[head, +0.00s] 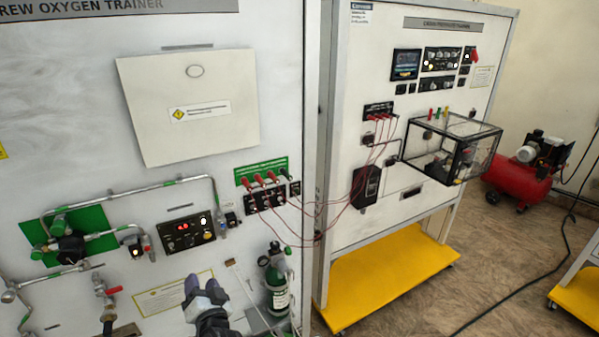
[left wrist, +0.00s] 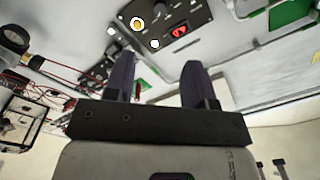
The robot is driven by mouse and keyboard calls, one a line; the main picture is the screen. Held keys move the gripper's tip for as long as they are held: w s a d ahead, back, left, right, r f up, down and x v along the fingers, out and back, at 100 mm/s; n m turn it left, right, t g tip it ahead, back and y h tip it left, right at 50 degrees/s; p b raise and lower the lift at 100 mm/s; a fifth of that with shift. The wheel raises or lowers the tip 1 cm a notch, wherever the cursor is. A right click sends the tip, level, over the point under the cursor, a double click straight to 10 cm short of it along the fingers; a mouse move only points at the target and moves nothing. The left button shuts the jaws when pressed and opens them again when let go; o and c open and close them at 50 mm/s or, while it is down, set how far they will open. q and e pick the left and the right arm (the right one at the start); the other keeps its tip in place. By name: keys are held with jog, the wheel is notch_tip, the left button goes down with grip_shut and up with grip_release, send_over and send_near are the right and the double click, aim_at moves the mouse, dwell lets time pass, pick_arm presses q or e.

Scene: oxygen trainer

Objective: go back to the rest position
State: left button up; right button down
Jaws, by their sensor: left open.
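My left gripper (head: 204,291) is at the bottom middle of the head view, in front of the white oxygen trainer panel (head: 70,115). Its two dark fingers point up toward the panel, and nothing shows between them. In the left wrist view the gripper (left wrist: 158,80) has its fingers clearly apart, with the panel behind them. A control box with a red display (head: 187,232) is on the panel above the gripper; it also shows in the left wrist view (left wrist: 178,20). My right gripper is not in either view.
A green cylinder (head: 277,283) stands just right of my left gripper. Red cables (head: 317,236) hang between the two panels. Pipes and valves (head: 105,290) stick out at the left. A clear box (head: 452,145) and a yellow base (head: 385,275) belong to the second trainer.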

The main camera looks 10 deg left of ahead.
pick_arm(q)
jog(key=s+d+f+g+h, duration=0.3)
jog(key=s+d+h, duration=0.25)
jog(key=s, duration=0.25)
jog(key=s+d+f+g+h, duration=0.2)
jog(key=s+d+f+h, duration=0.1)
jog(key=s+d+h, duration=0.4)
jog(key=s+f+g, duration=0.2)
jog(key=s+f, duration=0.2)
jog(key=s, duration=0.3)
jog(key=s+f+m+g, duration=0.1)
jog(key=s+f, duration=0.3)
jog(key=s, duration=0.3)
jog(key=s+f+g, duration=0.2)
jog(key=s+f, duration=0.2)
jog(key=s, duration=0.3)
notch_tip(320, 180, up, 18)
jog(key=f+p, duration=0.1)
jog(key=p, duration=1.7)
jog(key=f+b, duration=0.1)
jog(key=b, duration=0.1)
jog(key=f+b, duration=0.1)
jog(key=f, duration=0.1)
jog(key=f+b, duration=0.2)
jog(key=shift+s+a+b, duration=0.3)
jog(key=shift+a, duration=0.05)
